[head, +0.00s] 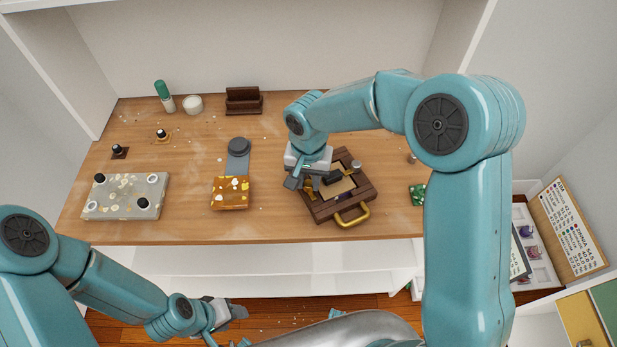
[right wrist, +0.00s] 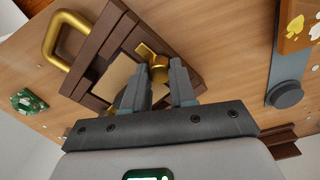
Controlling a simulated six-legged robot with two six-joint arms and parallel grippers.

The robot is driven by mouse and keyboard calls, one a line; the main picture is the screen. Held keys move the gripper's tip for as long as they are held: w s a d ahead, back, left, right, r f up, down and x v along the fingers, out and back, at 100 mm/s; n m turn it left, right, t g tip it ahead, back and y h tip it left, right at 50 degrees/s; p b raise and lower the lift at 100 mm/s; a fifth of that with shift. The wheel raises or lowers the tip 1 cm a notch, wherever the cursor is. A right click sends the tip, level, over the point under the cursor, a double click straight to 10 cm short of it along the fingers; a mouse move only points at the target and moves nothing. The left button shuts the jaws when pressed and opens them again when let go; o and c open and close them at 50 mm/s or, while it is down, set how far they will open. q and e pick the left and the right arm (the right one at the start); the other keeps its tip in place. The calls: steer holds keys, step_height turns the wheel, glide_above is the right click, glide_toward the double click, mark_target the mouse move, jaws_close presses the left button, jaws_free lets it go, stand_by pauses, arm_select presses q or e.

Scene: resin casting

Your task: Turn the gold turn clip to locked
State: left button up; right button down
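A dark brown wooden frame (head: 358,205) with a gold handle lies on the right part of the table. Its gold turn clip (right wrist: 147,50) shows in the right wrist view, on the frame's edge beside the tan inner panel. My right gripper (right wrist: 159,70) points down at the clip with its fingers apart, one on each side of the clip's round knob. I cannot tell whether they touch it. In the head view the right gripper (head: 301,184) is over the frame's left side and partly hides it. My left gripper (head: 232,313) is low, in front of the table, away from the frame.
An amber block (head: 230,193) and a grey strip with a round knob (head: 238,146) lie left of the frame. A pale slab (head: 125,196) with knobs is farther left. A green piece (head: 417,194) lies at right. A brown holder (head: 244,100) stands at the back.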

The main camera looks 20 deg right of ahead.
mark_target(309, 183)
steer(key=shift+n, duration=0.4)
steer(key=shift+n+b, duration=0.35)
steer(key=shift+n, duration=0.95)
stand_by(0.3)
steer(key=c, duration=0.9)
jaws_free()
steer(key=shift+r, duration=0.15)
step_height(309, 183, up, 16)
